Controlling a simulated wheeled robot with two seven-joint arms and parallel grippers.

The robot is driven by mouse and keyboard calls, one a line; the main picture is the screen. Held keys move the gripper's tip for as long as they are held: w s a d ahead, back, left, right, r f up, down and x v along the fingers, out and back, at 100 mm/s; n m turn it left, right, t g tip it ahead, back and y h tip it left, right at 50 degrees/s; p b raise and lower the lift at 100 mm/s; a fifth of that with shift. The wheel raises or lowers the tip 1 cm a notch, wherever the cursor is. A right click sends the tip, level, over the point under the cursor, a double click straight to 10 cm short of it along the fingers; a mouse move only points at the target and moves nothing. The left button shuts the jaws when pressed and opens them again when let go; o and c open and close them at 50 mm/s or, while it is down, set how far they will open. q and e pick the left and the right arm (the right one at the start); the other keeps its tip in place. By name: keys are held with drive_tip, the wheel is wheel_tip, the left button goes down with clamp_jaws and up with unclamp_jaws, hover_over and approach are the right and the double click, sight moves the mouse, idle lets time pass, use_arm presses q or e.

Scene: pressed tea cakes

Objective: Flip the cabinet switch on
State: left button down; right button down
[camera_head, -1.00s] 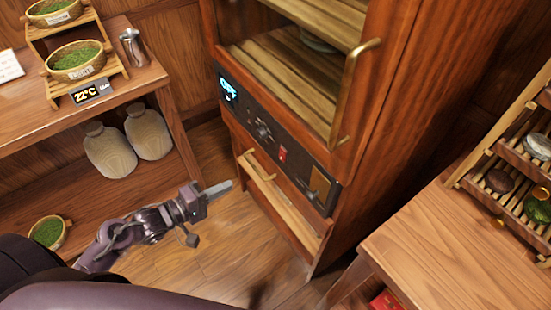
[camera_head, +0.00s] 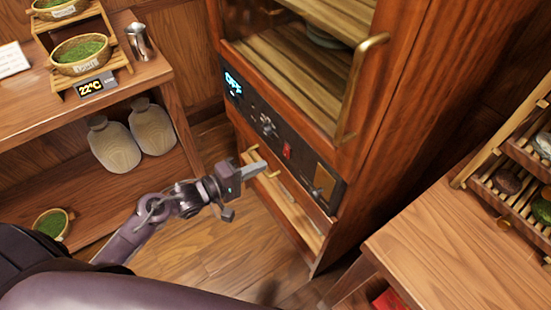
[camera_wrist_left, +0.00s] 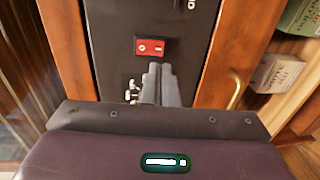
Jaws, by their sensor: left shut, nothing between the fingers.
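The wooden cabinet (camera_head: 385,150) has a dark control panel (camera_head: 313,172) below its glazed door. The red switch (camera_head: 287,151) sits on that panel, right of a round knob (camera_head: 268,127). The panel's display (camera_head: 233,84) reads OFF in blue. My left gripper (camera_head: 256,168) is shut and empty, in front of the panel, below and left of the switch in the head view. In the left wrist view the switch (camera_wrist_left: 150,47) shows just beyond the shut fingertips (camera_wrist_left: 160,68); I cannot tell whether they touch it. My right gripper is not in view.
The cabinet door has a brass handle (camera_head: 357,88), and a drawer (camera_head: 288,203) lies below the panel. A wooden shelf (camera_head: 70,110) with tea baskets stands at left, a wooden table (camera_head: 455,240) at right. The floor between is clear.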

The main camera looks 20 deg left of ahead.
sight(285, 155)
use_arm(q)
drive_tip(key=x, duration=0.6)
drive_tip(key=shift+w+d+t, duration=0.1)
drive_tip(key=shift+t, duration=0.2)
idle(0.4)
